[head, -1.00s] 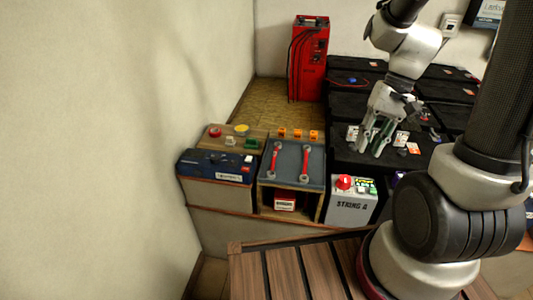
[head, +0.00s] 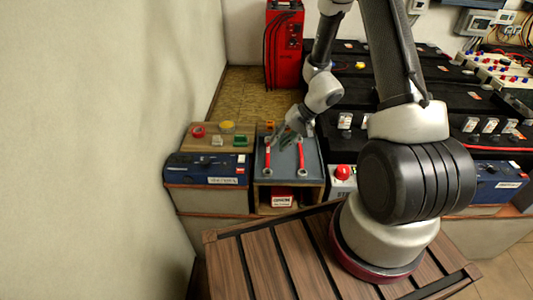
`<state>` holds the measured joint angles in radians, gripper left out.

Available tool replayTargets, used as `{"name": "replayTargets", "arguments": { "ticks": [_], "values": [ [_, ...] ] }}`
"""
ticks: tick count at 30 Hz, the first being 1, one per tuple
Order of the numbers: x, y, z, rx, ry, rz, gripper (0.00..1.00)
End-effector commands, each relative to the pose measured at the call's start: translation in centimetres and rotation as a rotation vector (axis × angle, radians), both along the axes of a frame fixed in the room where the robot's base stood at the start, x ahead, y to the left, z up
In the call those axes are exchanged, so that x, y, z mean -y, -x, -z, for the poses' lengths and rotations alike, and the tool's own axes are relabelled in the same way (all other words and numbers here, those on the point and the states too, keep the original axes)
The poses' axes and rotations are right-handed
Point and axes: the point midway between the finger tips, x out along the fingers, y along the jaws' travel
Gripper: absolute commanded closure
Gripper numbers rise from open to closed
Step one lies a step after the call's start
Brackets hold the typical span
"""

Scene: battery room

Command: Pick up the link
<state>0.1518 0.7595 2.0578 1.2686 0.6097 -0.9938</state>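My gripper (head: 283,139) is over the far part of a grey mat (head: 283,182) on a small wooden stand, pointing down and to the left. Its fingers are small and blend with the mat, so I cannot tell how far apart they are or whether they touch anything. Two red-handled wrenches lie on the mat, a left one (head: 267,158) and a right one (head: 301,157). An orange piece (head: 270,125) shows at the mat's far edge. My gripper and arm hide the area beside it. I cannot make out which piece is the link.
A red charger cabinet (head: 284,45) stands at the back. Left of the mat, a red ring (head: 198,131), a yellow roll (head: 227,126) and a green block (head: 241,140) sit behind a blue case (head: 205,170). Black batteries (head: 350,92) fill the right. A red knob (head: 343,172) stands right of the mat.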

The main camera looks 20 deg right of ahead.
Motion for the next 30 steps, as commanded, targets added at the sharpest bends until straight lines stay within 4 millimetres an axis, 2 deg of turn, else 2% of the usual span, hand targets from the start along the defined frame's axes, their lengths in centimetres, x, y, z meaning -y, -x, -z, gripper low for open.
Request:
{"name": "replayTargets", "arguments": {
  "ticks": [12,20,24,30],
  "values": [
    [-3.2,-1.1,4.6,-0.003,-0.001,0.001,0.76],
    [-3.4,-1.2,4.8,-0.001,0.0,0.0,0.76],
    [-3.4,-1.2,4.8,-0.001,0.0,0.0,1.0],
    [-3.4,-1.2,4.7,-0.001,0.0,0.0,1.0]
  ]
}}
